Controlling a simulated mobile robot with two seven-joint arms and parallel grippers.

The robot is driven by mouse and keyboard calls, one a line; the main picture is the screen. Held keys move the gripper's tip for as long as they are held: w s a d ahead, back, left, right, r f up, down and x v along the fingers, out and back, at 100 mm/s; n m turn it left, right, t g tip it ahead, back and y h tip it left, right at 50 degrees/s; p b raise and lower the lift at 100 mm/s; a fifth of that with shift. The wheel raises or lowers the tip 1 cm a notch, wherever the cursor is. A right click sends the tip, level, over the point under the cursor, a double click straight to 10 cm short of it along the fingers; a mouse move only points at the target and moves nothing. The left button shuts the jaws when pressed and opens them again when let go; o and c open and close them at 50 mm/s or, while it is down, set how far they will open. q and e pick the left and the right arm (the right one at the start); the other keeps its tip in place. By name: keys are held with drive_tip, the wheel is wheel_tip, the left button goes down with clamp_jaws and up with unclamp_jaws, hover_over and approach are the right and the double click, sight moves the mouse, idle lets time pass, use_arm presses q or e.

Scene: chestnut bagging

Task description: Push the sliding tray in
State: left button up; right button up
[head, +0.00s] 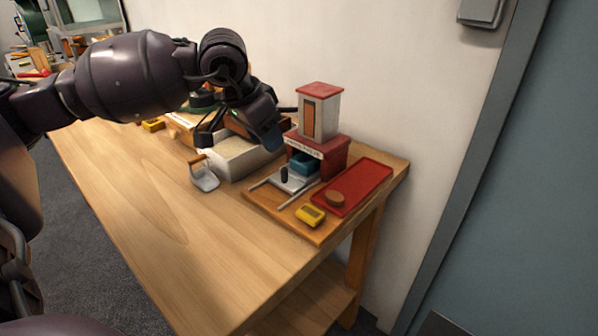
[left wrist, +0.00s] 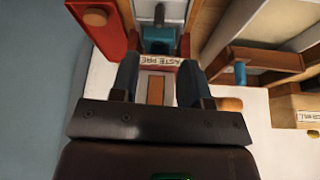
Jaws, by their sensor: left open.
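The grey sliding tray (head: 293,181) with a dark upright knob (head: 284,174) sits pulled out between two light rails, in front of the red and white press (head: 319,115). A teal block (head: 305,163) shows in the press opening; it also shows in the left wrist view (left wrist: 158,38). My left gripper (head: 238,138) is open and empty, up and left of the press and apart from the tray. In the left wrist view the press's label (left wrist: 160,62) and white tower show between its fingers. My right gripper is not in view.
A red board (head: 365,184) with a round brown piece (head: 334,198) lies right of the tray, with a yellow device (head: 310,215) in front. A white bin (head: 237,160) and a scoop (head: 204,179) stand to the left. The table's front left is clear.

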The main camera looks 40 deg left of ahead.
sight(283, 169)
use_arm(q)
drive_tip(key=b+x, duration=0.2)
drive_tip(key=x, duration=0.7)
drive_tip(key=shift+b, duration=0.3)
drive_tip(key=shift+x, duration=0.8)
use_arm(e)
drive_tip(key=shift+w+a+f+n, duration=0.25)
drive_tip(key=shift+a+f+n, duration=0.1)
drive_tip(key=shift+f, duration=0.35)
use_arm(q)
drive_tip(key=shift+r, duration=0.1)
drive_tip(key=c, duration=0.6)
clamp_jaws()
